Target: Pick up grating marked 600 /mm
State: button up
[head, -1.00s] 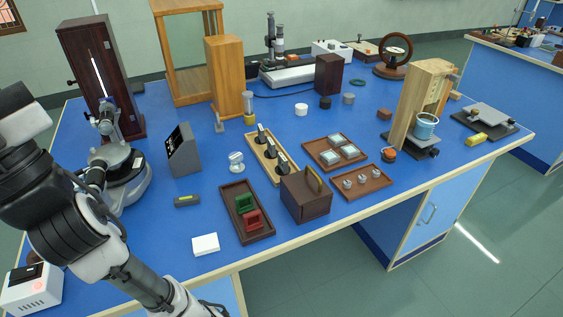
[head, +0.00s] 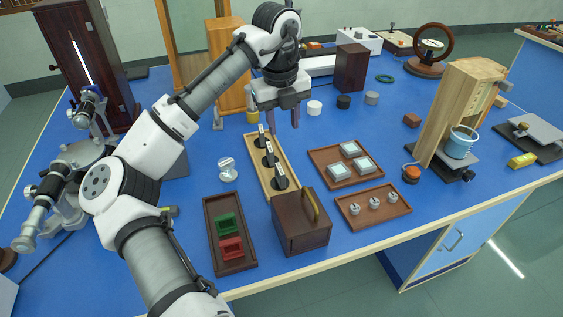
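A light wooden tray (head: 258,172) in the middle of the bench holds a row of three black round-based pieces with small pale labels: a far one (head: 261,141), a middle one (head: 269,159) and a near one (head: 280,182). These may be the gratings. Their markings are too small to read, so I cannot tell which is 600 /mm. My gripper (head: 282,120) points down above the far end of this tray, slightly to its right. Its two fingers are apart with nothing between them.
A dark wooden box (head: 301,228) stands at the tray's near end. A brown tray (head: 318,157) with glass squares lies right, a tray of small metal pieces (head: 347,215) nearer. A tray (head: 211,240) with green and red holders lies left. White (head: 314,108) and black cylinders stand behind.

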jog(key=a+f+g+y, duration=0.1)
send_over(280, 168)
jog(key=shift+m, duration=0.3)
jog(key=f, duration=0.7)
jog(key=shift+s+a+f+p, duration=0.15)
jog(key=shift+a+f+p, duration=0.1)
jog(key=shift+p, duration=0.15)
jog(key=shift+d+f+p, duration=0.15)
jog(key=shift+f+p, duration=0.2)
jog(key=shift+f, duration=1.15)
jog(key=shift+d+f+p, duration=0.1)
jog(key=shift+f+p, duration=0.25)
jog(key=shift+f, duration=1.1)
jog(key=shift+c, duration=0.5)
grip_shut()
